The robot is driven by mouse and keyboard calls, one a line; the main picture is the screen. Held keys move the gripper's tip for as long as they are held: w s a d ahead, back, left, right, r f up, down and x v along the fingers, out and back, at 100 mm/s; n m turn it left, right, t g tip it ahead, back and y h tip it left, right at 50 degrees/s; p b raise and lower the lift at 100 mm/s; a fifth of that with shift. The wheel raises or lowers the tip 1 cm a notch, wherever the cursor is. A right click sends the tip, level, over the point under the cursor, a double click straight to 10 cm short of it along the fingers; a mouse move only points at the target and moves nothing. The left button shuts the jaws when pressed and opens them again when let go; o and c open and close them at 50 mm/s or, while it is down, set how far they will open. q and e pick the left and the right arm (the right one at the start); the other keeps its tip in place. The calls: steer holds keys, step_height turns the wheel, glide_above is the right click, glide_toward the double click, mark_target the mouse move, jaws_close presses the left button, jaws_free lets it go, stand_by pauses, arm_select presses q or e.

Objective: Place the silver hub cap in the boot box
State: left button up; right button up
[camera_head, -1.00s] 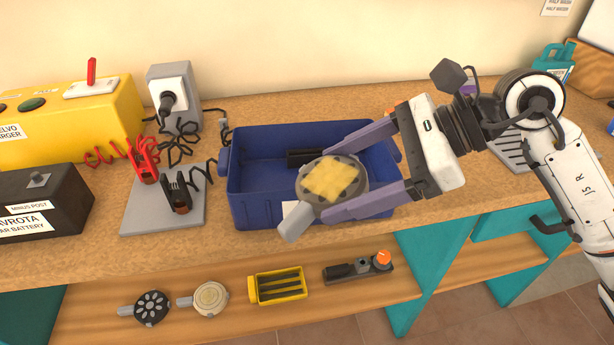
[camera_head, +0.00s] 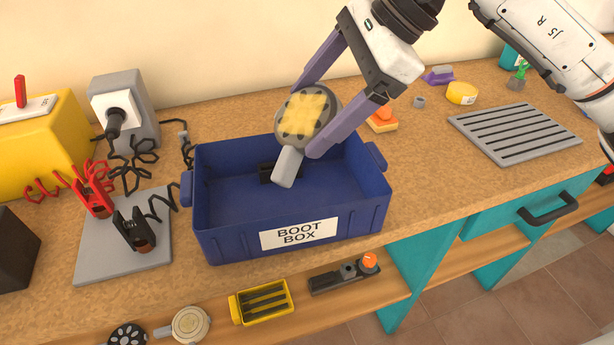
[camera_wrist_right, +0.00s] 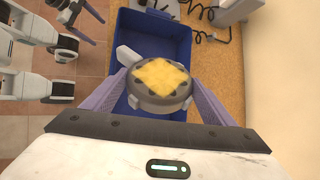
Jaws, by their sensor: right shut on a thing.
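The silver hub cap (camera_head: 326,123) is a grey round disc with dark spots round its rim, a yellow square patch on its face and a grey tab. My right gripper (camera_head: 305,122) is shut on it, with a purple finger on either side; the grip also shows in the right wrist view (camera_wrist_right: 160,89). It is held tilted above the back part of the blue boot box (camera_head: 221,240), apart from the floor of the box. A small black thing (camera_head: 265,172) is inside the box, partly hidden by the tab. Part of my left gripper (camera_wrist_right: 82,14) shows in the right wrist view.
A grey plate with red and black clamps (camera_head: 120,262) lies left of the box. A grey grille (camera_head: 515,132) and an orange block (camera_head: 382,120) are to its right. The shelf below holds a cream disc (camera_head: 190,324) and a yellow tray (camera_head: 262,303).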

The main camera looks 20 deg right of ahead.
step_height(320, 180, down, 12)
steer(key=shift+f, duration=0.25)
steer(key=o, duration=0.6)
steer(key=shift+f, duration=0.1)
steer(key=shift+o, duration=1)
steer(key=shift+r+p, duration=0.3)
steer(key=shift+r, duration=0.05)
steer(key=v, duration=1.1)
steer(key=shift+d+r+b, duration=0.25)
steer(key=shift+d+b, duration=0.05)
steer(key=shift+b, duration=0.05)
steer(key=shift+s, duration=0.15)
